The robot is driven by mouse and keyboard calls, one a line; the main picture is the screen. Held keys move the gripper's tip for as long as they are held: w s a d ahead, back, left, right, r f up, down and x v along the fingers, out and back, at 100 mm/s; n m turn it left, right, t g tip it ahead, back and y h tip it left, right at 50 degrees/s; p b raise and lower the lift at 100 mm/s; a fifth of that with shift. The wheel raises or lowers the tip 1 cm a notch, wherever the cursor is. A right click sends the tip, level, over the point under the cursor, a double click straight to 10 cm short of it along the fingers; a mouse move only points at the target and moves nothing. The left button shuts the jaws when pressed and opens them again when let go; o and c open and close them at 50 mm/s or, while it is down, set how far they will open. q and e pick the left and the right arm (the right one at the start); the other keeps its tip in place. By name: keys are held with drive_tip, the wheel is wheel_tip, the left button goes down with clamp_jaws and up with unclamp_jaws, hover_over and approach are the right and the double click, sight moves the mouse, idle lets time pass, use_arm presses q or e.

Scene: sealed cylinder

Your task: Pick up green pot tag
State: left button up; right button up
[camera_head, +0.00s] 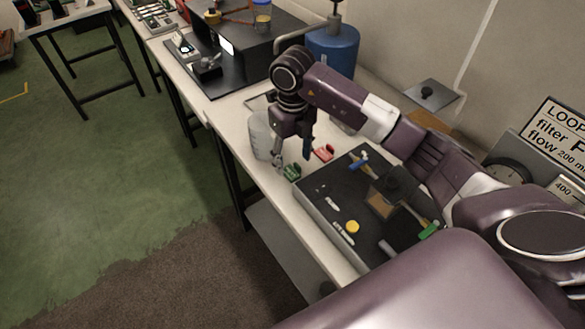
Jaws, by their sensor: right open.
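A small green tag (291,171) lies on the pale bench top, close to the left corner of a black tray. My right gripper (292,156) reaches down from above, just behind the green tag in the picture. Its fingers are apart, with nothing seen between them. Whether a fingertip touches the tag I cannot tell. A similar red tag (324,152) lies to the right of the gripper. My left gripper is not in view.
A translucent beaker (260,136) stands close to the left of the gripper. The black tray (312,207) holds tools and a yellow round piece (352,227). A blue cylinder (334,50) stands behind my arm. The bench's front edge is near.

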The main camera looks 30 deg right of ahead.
sight(292, 171)
drive_tip(key=shift+w+f+p, duration=0.15)
drive_tip(key=shift+f+p, duration=0.2)
drive_tip(key=shift+f, duration=1.35)
drive_tip(key=c, duration=0.9)
drive_tip(key=shift+c, duration=0.2)
